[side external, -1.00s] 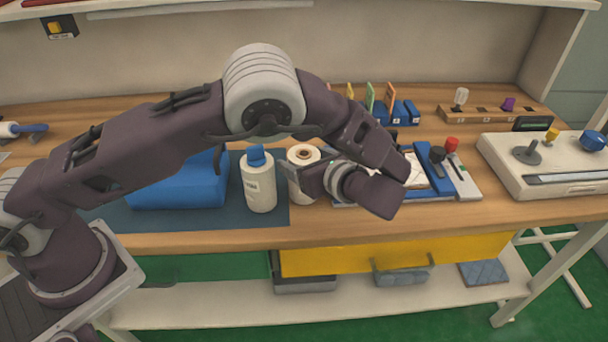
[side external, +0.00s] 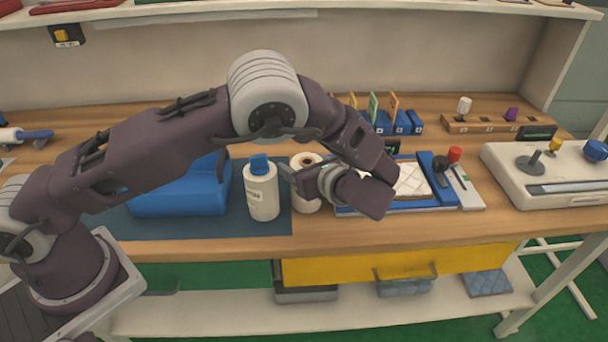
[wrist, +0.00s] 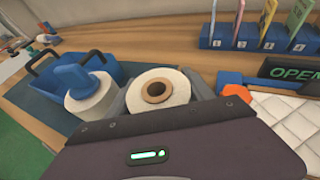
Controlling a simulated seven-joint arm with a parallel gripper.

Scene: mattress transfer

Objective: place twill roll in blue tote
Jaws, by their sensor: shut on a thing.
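In the wrist view the roll (wrist: 160,94) sits between the two grey fingers. My gripper (side external: 303,180) reaches it from the right and is shut on it; the side view partly hides the contact. The blue tote (side external: 180,198) with handles stands left of the bottle, partly behind my arm. The tote (wrist: 45,84) also shows in the wrist view; its inside is mostly hidden.
A blue-edged tray (side external: 410,180) with a quilted white pad lies to the right. Blue card holders (side external: 402,122) stand behind.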

